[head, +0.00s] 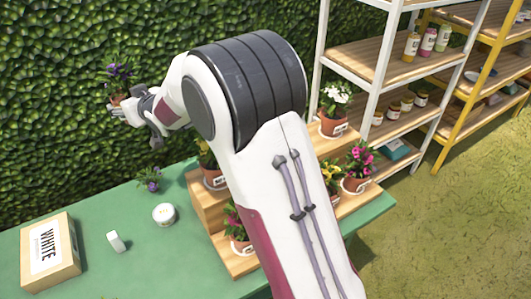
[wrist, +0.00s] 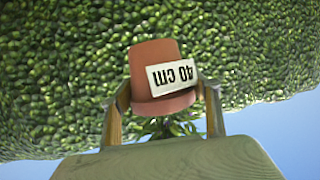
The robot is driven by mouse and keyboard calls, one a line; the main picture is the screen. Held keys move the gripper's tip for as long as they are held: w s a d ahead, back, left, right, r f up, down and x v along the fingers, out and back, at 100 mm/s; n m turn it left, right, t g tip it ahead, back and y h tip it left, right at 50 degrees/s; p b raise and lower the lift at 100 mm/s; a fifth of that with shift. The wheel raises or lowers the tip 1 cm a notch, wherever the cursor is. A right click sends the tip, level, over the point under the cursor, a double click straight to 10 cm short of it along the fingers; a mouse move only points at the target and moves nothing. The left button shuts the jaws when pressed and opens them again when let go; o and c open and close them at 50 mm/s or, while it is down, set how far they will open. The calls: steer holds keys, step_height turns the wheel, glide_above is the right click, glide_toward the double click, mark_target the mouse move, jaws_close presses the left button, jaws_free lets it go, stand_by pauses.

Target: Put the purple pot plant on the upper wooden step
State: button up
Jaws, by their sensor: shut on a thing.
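My gripper (head: 117,104) is raised at the upper left, in front of the hedge and above the table. It is shut on a terracotta pot plant with purple flowers (head: 118,77). In the wrist view the pot (wrist: 158,70) sits between both fingers (wrist: 163,108), with a white "40 cm" label on its side, and appears upside down; its leaves show below. The wooden steps (head: 208,214) stand on the table, partly hidden by my arm. The upper step (head: 322,143) holds a white-flowered pot (head: 335,108) at right and another pot (head: 211,168) at left.
The lower step holds pink-flowered (head: 360,165) and yellow-flowered pots (head: 330,175). Shelves (head: 400,65) stand behind right.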

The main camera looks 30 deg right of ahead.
steer(key=s+d+m+h, duration=0.15)
steer(key=s+d, duration=0.25)
steer(key=d, duration=0.8)
steer(key=s+d+m+h, duration=0.1)
steer(key=s+d+h, duration=0.15)
steer(key=d, duration=0.85)
steer(key=s+d+m+h, duration=0.15)
steer(key=s+d, duration=0.35)
steer(key=d, duration=0.7)
steer(key=s+d+m+h, duration=0.1)
steer(key=s+d+m, duration=0.1)
steer(key=s+d, duration=0.6)
steer(key=shift+w+d+f, duration=0.1)
steer(key=shift+f, duration=1.25)
steer(key=shift+w+d+f, duration=0.1)
steer(key=shift+f, duration=1.25)
steer(key=shift+f, duration=3.1)
steer(key=shift+f, duration=1.9)
steer(key=shift+f, duration=0.15)
